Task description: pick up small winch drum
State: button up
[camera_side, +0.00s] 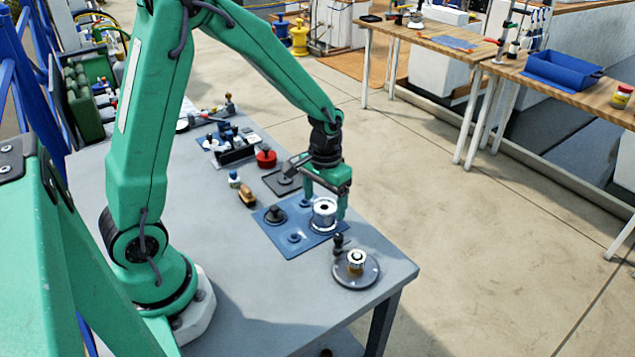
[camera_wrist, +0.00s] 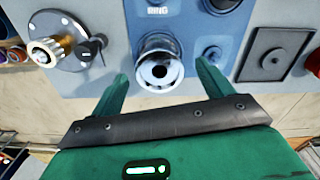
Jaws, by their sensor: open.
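The small winch drum, taken to be the silver drum (camera_side: 324,213), stands upright on a blue mat (camera_side: 290,252) near the table's far right edge. It also shows in the wrist view (camera_wrist: 159,70), with a dark hole in its top. My gripper (camera_side: 325,194) points down at the drum. In the wrist view my open gripper (camera_wrist: 162,76) has one green finger on each side of the drum, with gaps between. Whether the fingertips reach down beside the drum or stay above its top is hard to tell.
A round grey plate with a brass-coloured piece (camera_side: 356,262) and a dark knob (camera_side: 339,242) sits near the front corner. A dark round piece (camera_side: 275,215) and small blue pieces share the mat. A black square tray (camera_side: 281,183) and red pot (camera_side: 266,157) lie behind. The table front is clear.

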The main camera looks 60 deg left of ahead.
aim_at(324, 207)
jog(key=shift+f, duration=2.25)
jog(key=c, duration=1.2)
jog(key=shift+r, duration=0.15)
jog(key=shift+r, duration=0.8)
notch_tip(324, 207, up, 2)
jog(key=shift+r, duration=0.15)
jog(key=s+d+r, duration=0.1)
jog(key=d+r, duration=0.1)
jog(key=d, duration=0.1)
jog(key=s+d+r, duration=0.2)
jog(key=d, duration=0.2)
jog(key=s+d+r, duration=0.2)
jog(key=d, duration=0.1)
jog(key=shift+s+d+r, duration=0.25)
jog(key=shift+r, duration=0.15)
